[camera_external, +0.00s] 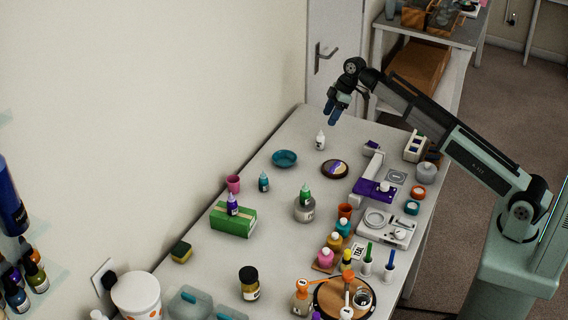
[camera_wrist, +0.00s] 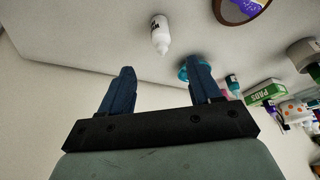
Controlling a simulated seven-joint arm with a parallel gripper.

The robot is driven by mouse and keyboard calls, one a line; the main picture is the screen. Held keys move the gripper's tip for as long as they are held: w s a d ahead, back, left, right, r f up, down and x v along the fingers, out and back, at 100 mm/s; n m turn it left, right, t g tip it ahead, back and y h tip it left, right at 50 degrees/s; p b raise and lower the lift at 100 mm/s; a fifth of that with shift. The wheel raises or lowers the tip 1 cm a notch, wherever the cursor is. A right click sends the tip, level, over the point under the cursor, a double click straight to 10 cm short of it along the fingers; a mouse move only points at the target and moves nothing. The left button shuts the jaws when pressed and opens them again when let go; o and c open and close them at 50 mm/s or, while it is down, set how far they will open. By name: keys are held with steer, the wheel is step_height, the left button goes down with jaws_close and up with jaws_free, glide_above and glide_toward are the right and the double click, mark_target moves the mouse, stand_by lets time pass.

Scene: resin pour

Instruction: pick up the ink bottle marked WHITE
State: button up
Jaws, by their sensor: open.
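A small white bottle (camera_external: 320,140) stands upright near the far end of the table, apart from other things. It also shows in the wrist view (camera_wrist: 160,33), just beyond my fingertips, with a dark mark on its label that is too small to read. My gripper (camera_external: 333,115) is above and slightly right of this bottle in the external view. In the wrist view my gripper (camera_wrist: 160,78) has its two blue fingers wide apart with nothing between them.
A teal bowl (camera_external: 285,158) and a round wooden-rimmed piece (camera_external: 334,169) lie near the white bottle. A green box (camera_external: 232,220), other ink bottles and a purple-based stand (camera_external: 375,190) are farther off. The wall borders the table's left side.

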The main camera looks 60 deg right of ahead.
mark_target(319, 138)
steer(key=x, duration=1.1)
steer(key=shift+s+a+f, duration=0.1)
steer(key=shift+f, duration=0.1)
steer(key=shift+c, duration=0.2)
steer(key=c, duration=1)
steer(key=shift+r, duration=0.1)
